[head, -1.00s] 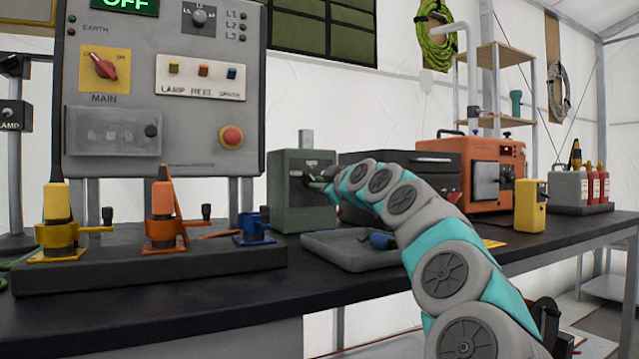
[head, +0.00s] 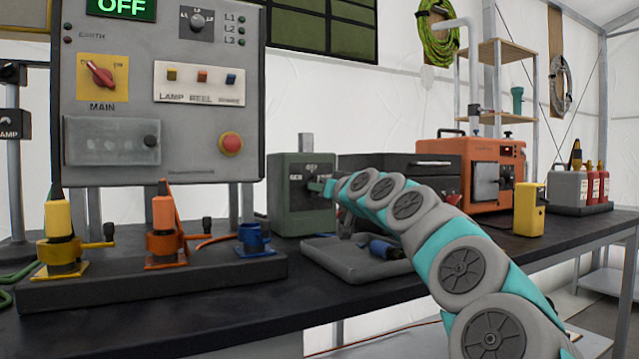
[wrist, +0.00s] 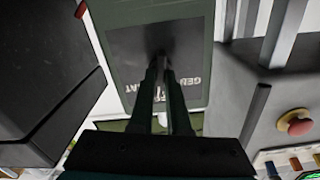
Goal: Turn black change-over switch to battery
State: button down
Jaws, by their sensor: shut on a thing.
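The green change-over box (head: 291,208) stands on the dark bench behind the grey tray. Its black switch sits on a dark plate (head: 311,171) on the front face, marked OFF at the top and GEN at the left. My gripper (head: 326,187) reaches this plate from the right in the head view. In the wrist view my gripper (wrist: 163,65) has its fingers close together against the dark plate (wrist: 130,50), shut on the switch handle. The fingers mostly hide the handle, so its exact angle is unclear. Letters reading GEN and part of BAT show beside the fingers.
The grey tray (head: 345,265) with a blue plug lies just below my arm. A panel (head: 190,120) with a red stop button and an OFF display stands left. An orange generator unit (head: 475,165) and yellow box (head: 529,208) stand right.

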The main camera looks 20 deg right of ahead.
jog(key=shift+m+p, duration=3.2)
jog(key=shift+m, duration=1.4)
jog(key=c, duration=0.9)
grip_release()
